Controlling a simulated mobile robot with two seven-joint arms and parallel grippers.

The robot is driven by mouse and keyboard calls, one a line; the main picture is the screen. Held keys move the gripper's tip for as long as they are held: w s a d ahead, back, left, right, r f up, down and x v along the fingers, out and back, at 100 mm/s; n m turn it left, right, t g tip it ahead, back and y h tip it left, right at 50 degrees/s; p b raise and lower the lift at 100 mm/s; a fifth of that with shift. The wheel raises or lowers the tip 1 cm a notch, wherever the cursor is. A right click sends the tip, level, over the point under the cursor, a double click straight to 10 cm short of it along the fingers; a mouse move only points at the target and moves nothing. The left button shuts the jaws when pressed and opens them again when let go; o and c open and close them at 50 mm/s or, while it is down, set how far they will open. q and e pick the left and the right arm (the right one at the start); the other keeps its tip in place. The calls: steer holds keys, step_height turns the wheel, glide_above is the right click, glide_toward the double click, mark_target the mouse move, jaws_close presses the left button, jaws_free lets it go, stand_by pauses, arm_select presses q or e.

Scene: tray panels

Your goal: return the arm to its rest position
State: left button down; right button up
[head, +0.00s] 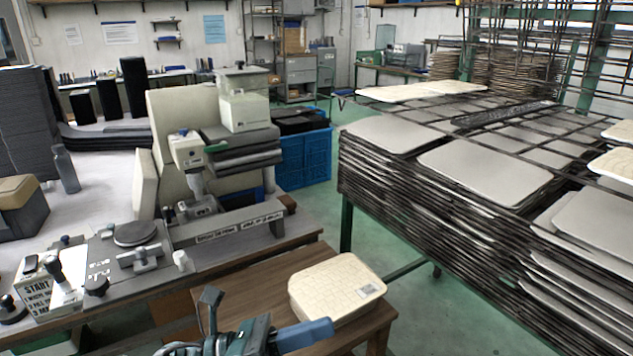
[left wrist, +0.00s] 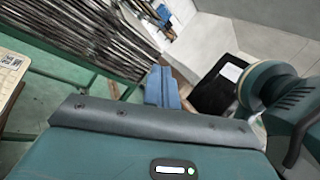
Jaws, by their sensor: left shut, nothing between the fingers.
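My left gripper (head: 326,328) shows at the bottom of the head view, with its blue fingers pointing right. It is shut and empty, in front of a stack of cream panels (head: 337,283) on a small wooden table. I cannot tell its exact height above the table. In the left wrist view the closed blue fingers (left wrist: 162,88) stand beyond the dark edge of my gripper body, with nothing between them. My right gripper is in neither view.
The wooden table (head: 240,292) is bare left of the cream panels. A rack (head: 440,195) of stacked trays stands to the right. A bench machine (head: 215,150) stands at the left, with a blue crate (head: 304,158) behind it. Green floor (head: 300,218) shows between bench and rack.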

arm_select(q)
steer(key=w+a+f+n+t+y, duration=0.2)
steer(key=a+f+n+t+y, duration=0.4)
steer(key=n, duration=0.8)
steer(key=w+a+f+n+t+y, duration=0.1)
steer(key=f+n+t+y, duration=0.25)
steer(key=n+t, duration=0.65)
steer(key=s+a+f+n+g+y, duration=0.3)
steer(key=s+f+n+g+y, duration=0.1)
steer(key=f+n, duration=0.4)
steer(key=s+a+f+n+g+y, duration=0.3)
steer(key=s+f+n, duration=0.4)
steer(key=n, duration=0.4)
steer(key=shift+a+f+g+y+p, duration=0.45)
steer(key=shift+f+g, duration=0.45)
steer(key=shift+g, duration=0.2)
steer(key=c, duration=2.2)
jaws_free()
steer(key=shift+s+d, duration=0.1)
